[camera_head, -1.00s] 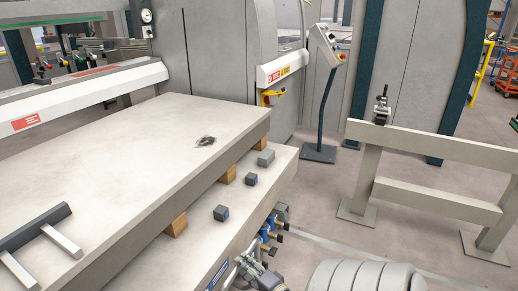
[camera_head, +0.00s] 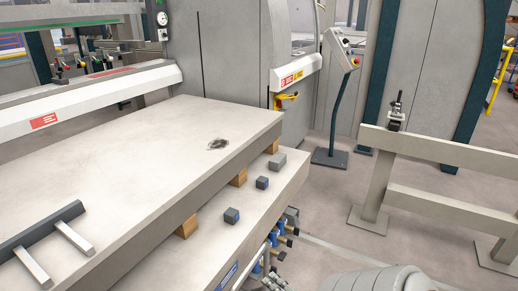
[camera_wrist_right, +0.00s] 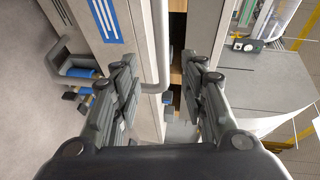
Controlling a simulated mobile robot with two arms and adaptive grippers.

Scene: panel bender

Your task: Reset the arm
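My right gripper (camera_wrist_right: 165,90) shows in the right wrist view with its two fingers spread apart. Nothing is between the fingertips. Behind it are the edge of the machine table and a grey pipe (camera_wrist_right: 157,45). In the head view only a grey rounded part of my own arm (camera_head: 380,280) shows at the bottom right edge, and no fingers are visible there. My left gripper is in neither view.
A large pale table (camera_head: 120,150) fills the left, with a dark bracket (camera_head: 45,232) on it. Small grey blocks (camera_head: 231,215) lie on its lower ledge. A beige rail (camera_head: 430,150) stands at right, and a control panel stand (camera_head: 335,120) stands behind. Floor between them is clear.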

